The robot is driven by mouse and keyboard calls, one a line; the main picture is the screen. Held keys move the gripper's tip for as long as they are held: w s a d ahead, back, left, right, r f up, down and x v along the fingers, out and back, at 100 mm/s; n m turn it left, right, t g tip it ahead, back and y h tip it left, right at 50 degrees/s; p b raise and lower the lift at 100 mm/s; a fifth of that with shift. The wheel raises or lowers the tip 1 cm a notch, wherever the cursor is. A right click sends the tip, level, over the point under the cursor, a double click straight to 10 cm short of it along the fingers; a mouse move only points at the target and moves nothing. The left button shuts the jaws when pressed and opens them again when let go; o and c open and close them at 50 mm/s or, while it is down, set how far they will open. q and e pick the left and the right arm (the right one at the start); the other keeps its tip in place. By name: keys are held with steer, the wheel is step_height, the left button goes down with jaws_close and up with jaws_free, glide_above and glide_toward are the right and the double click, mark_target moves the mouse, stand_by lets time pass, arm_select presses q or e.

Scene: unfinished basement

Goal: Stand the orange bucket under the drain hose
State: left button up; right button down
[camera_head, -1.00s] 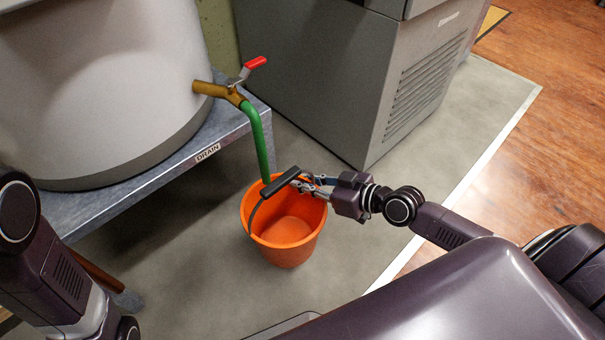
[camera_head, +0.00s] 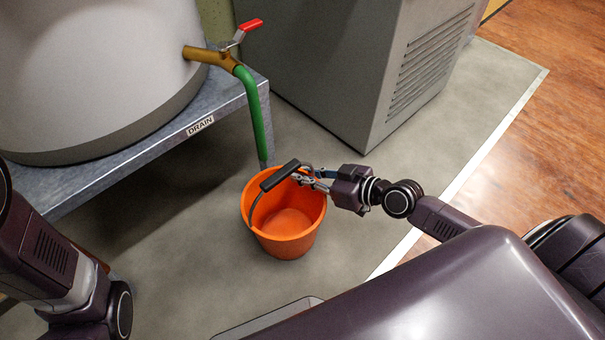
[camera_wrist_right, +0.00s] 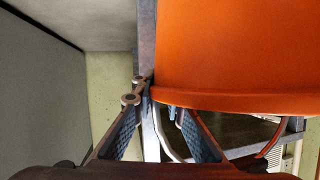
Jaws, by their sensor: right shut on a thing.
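The orange bucket (camera_head: 286,240) is upright with its mouth up; whether its base touches the floor I cannot tell. Its dark handle grip (camera_head: 280,175) leans over the far side of the mouth. My right gripper (camera_head: 308,178) is shut on the bucket at its far right rim, by the handle. The bucket's orange wall (camera_wrist_right: 235,50) fills much of the right wrist view, its rim at the fingers. The green drain hose (camera_head: 254,115) hangs from the brass tap; its lower end shows just beyond the bucket's far rim. My left gripper is out of view.
The pale tank (camera_head: 95,70) stands on a grey metal stand (camera_head: 120,172) labelled DRAIN. The tap has a red lever (camera_head: 250,25). A grey cabinet (camera_head: 320,70) stands behind. Grey floor (camera_head: 190,260) is clear left of the bucket; wood flooring (camera_head: 540,150) lies right.

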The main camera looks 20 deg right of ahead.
steer(key=shift+f+b, duration=0.55)
steer(key=shift+b, duration=0.05)
steer(key=c, duration=1.9)
jaws_free()
steer(key=shift+v, duration=6)
